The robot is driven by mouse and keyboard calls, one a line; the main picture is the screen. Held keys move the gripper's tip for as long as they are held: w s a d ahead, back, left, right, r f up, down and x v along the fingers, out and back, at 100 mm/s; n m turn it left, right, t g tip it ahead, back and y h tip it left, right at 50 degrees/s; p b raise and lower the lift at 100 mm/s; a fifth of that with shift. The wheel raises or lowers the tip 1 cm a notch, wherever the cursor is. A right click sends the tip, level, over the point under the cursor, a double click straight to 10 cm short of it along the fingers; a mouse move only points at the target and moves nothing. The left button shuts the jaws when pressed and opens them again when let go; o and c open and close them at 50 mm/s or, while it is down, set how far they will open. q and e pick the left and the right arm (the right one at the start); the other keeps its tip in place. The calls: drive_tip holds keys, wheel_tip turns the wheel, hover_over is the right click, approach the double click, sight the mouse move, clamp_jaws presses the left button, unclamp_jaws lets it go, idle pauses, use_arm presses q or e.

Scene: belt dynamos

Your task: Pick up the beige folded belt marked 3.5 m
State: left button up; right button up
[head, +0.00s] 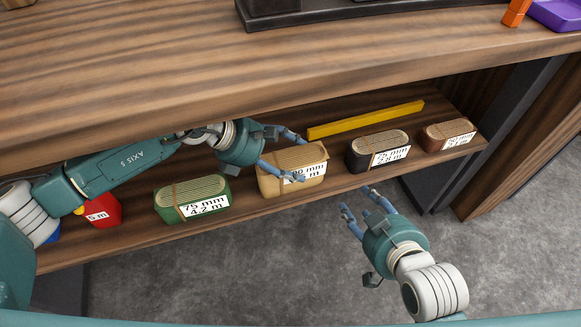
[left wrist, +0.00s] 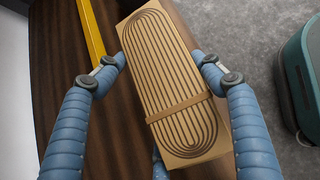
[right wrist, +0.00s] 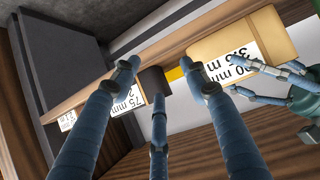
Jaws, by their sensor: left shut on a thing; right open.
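The beige folded belt (head: 281,160) sits on the lower shelf, its white label partly covered by a finger in the head view. In the right wrist view the beige belt (right wrist: 248,22) shows its label upside down, reading 3.5 m. My left gripper (head: 302,160) is shut on this belt, with fingers on both long sides. In the left wrist view the belt's (left wrist: 170,80) looped top face lies between the fingers. Whether it touches the shelf is unclear. My right gripper (head: 355,198) is open and empty in front of the shelf.
A green belt (head: 190,190) and a red one (head: 106,207) stand left of the beige belt. A black belt (head: 372,146) and a brown one (head: 440,132) stand to its right. A yellow bar (head: 365,120) lies behind. The tabletop (head: 150,70) overhangs the shelf.

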use_arm(q)
drive_tip(key=shift+w+r, duration=0.1)
drive_tip(key=shift+r, duration=0.25)
